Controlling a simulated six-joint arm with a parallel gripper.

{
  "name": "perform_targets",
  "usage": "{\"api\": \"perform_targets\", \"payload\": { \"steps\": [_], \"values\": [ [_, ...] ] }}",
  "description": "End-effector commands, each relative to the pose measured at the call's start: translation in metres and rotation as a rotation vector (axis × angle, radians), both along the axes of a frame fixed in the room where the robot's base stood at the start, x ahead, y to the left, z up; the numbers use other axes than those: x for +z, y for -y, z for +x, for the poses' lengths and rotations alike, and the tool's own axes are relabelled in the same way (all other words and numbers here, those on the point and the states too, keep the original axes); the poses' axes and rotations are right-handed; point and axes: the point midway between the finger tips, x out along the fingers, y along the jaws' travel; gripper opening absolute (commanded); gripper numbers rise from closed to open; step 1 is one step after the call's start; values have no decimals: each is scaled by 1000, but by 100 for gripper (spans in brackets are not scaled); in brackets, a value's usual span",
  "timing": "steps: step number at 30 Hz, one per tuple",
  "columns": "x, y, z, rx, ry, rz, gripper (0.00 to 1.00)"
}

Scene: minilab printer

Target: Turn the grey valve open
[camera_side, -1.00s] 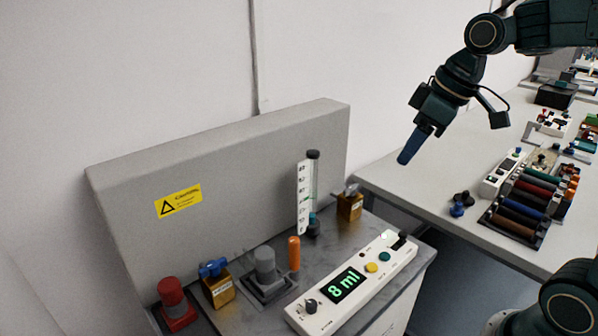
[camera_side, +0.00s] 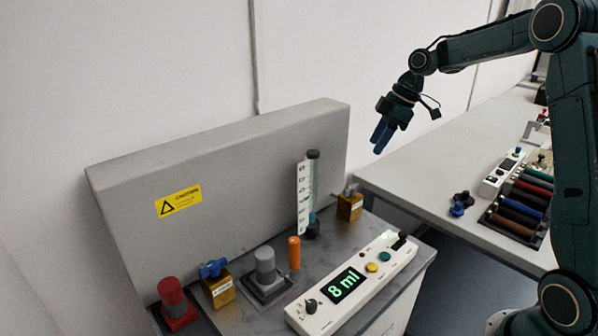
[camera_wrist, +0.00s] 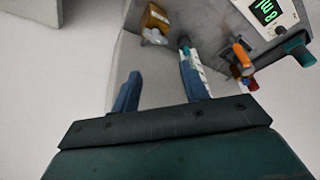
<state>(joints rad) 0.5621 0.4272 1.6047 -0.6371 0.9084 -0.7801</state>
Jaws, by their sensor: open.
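The grey valve is a brass block (camera_side: 350,206) with a small grey handle (camera_side: 351,189) on top. It stands at the back right of the bench, beside the measuring cylinder. In the wrist view its brass block (camera_wrist: 155,19) and pale grey handle (camera_wrist: 154,36) show at the top, beyond the fingertips. My gripper (camera_side: 381,143) is open and empty, in the air above and to the right of the valve, fingers pointing down. In the wrist view my gripper (camera_wrist: 160,80) has its two blue fingers apart, with nothing between them.
The measuring cylinder (camera_side: 306,195) stands close left of the valve. An orange rod (camera_side: 294,254), a grey knob (camera_side: 265,265), a blue-handled valve (camera_side: 218,288) and a red knob (camera_side: 174,303) stand further left. A white control box (camera_side: 352,285) reads 8 ml. A grey panel (camera_side: 230,170) rises behind.

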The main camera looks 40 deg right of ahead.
Motion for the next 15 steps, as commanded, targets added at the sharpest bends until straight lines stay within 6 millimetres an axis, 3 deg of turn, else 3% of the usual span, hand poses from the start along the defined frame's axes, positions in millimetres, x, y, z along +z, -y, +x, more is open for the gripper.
{"api": "perform_targets", "payload": {
  "steps": [4,15],
  "values": [
    [-7,9,4,19,4,5,45],
    [-13,7,6,21,2,7,45]
  ]
}}
